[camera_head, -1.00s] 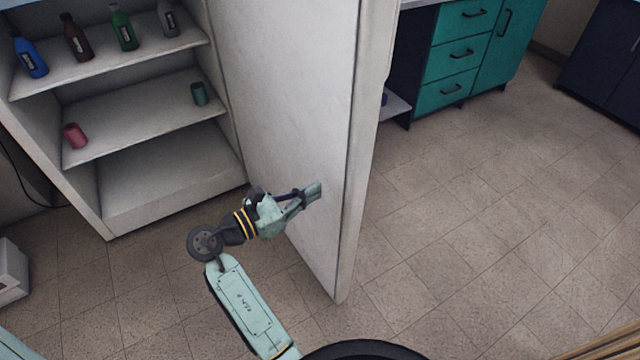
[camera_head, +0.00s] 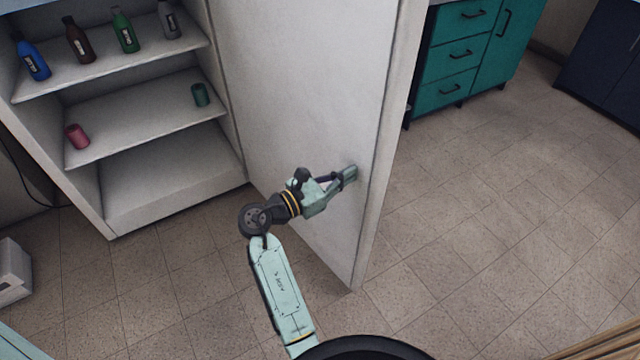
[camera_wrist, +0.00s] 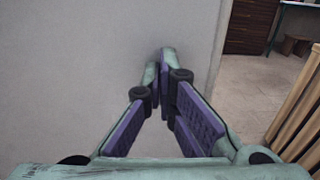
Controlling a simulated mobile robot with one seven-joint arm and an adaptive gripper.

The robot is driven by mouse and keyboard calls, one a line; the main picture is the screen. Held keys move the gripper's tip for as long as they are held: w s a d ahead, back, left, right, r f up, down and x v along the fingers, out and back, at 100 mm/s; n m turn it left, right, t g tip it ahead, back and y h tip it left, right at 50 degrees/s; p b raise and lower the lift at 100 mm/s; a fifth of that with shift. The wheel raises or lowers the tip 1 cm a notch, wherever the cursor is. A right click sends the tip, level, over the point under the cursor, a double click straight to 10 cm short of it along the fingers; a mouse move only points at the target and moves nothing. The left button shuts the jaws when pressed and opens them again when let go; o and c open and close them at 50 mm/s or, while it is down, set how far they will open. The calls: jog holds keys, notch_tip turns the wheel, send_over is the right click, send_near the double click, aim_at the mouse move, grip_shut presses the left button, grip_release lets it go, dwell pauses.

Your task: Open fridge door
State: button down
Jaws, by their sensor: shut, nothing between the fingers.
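The white fridge door (camera_head: 300,85) stands wide open, swung out to the right of the fridge body (camera_head: 170,200). Its inner face is toward me. My gripper (camera_head: 350,174) is shut and empty, with its fingertips at the door's inner face close to the free edge. In the wrist view the fingertips (camera_wrist: 159,68) meet in front of the pale door face (camera_wrist: 80,70); whether they touch it is hard to tell. The door's outer face and handle are hidden.
Inside the fridge, several bottles (camera_head: 78,40) stand on the top shelf, with a red can (camera_head: 77,136) and a green can (camera_head: 201,95) below. Teal drawers (camera_head: 450,55) stand behind the door. Tiled floor (camera_head: 480,200) is clear to the right. Wooden slats (camera_wrist: 298,115) show at right in the wrist view.

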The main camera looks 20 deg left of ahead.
jog(key=w+a+x, duration=0.1)
jog(key=x, duration=0.8)
jog(key=a+x, duration=0.1)
jog(key=x, duration=0.9)
jog(key=shift+w+a+p, duration=0.25)
jog(key=shift+w+p, duration=0.05)
jog(key=shift+w, duration=0.15)
jog(key=shift+s, duration=0.1)
